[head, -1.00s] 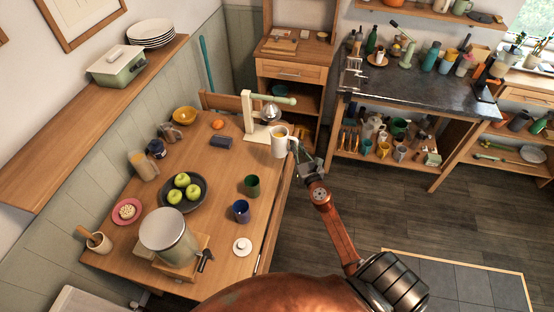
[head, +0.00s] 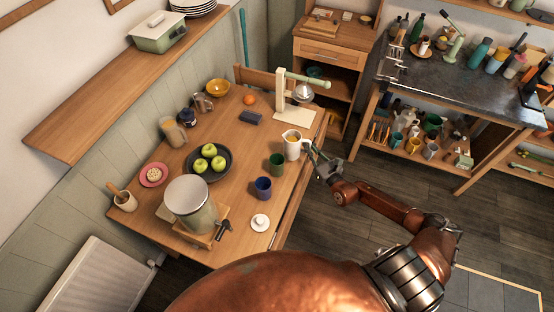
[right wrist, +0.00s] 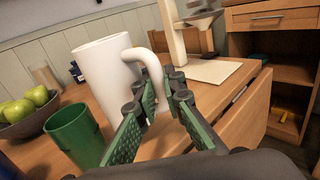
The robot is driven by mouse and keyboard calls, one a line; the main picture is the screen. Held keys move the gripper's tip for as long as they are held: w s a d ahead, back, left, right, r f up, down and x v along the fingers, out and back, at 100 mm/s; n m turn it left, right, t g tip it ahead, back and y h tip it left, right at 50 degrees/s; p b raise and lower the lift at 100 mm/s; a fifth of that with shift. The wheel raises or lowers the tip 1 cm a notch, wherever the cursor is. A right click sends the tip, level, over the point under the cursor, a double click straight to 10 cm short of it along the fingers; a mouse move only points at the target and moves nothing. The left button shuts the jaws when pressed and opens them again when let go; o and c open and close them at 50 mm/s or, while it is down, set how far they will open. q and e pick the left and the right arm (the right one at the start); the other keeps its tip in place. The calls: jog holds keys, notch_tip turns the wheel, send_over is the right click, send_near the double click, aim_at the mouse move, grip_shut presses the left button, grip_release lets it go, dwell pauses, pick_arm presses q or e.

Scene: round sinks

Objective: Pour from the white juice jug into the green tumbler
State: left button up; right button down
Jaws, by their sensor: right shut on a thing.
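The white juice jug (head: 292,147) is by the right edge of the wooden table, roughly upright, with yellow juice visible at its mouth in the head view. It fills the upper left of the right wrist view (right wrist: 103,72). My right gripper (head: 316,160) is shut on the jug's handle from the right; its green-padded fingers (right wrist: 166,98) close around the handle. The green tumbler (head: 276,164) stands upright on the table just nearer than the jug, and shows at the lower left in the wrist view (right wrist: 76,138). I cannot tell whether the jug's base touches the table. My left gripper is out of view.
A dark blue cup (head: 263,188) and a small white lidded item (head: 260,222) stand nearer than the tumbler. A bowl of green apples (head: 228,172) is to the left. A juicer stand (head: 283,95) rises behind the jug. Open floor lies right of the table.

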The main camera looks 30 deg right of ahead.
aim_at(305, 141)
jog(key=s+d+f+n+y, duration=0.2)
jog(key=s+d+f+y, duration=0.1)
jog(key=s, duration=0.3)
jog(key=shift+d, duration=0.3)
jog(key=w+a+r+n+g+h, duration=0.2)
jog(key=a+r+n+g, duration=0.2)
jog(key=r, duration=0.4)
jog(key=shift+a+n, duration=0.5)
jog(key=shift+n, duration=0.4)
jog(key=shift+w, duration=0.1)
jog(key=shift+w+a+r+n+g+h, duration=0.1)
jog(key=shift+a+r+n+g+h, duration=0.2)
jog(key=shift+r, duration=0.25)
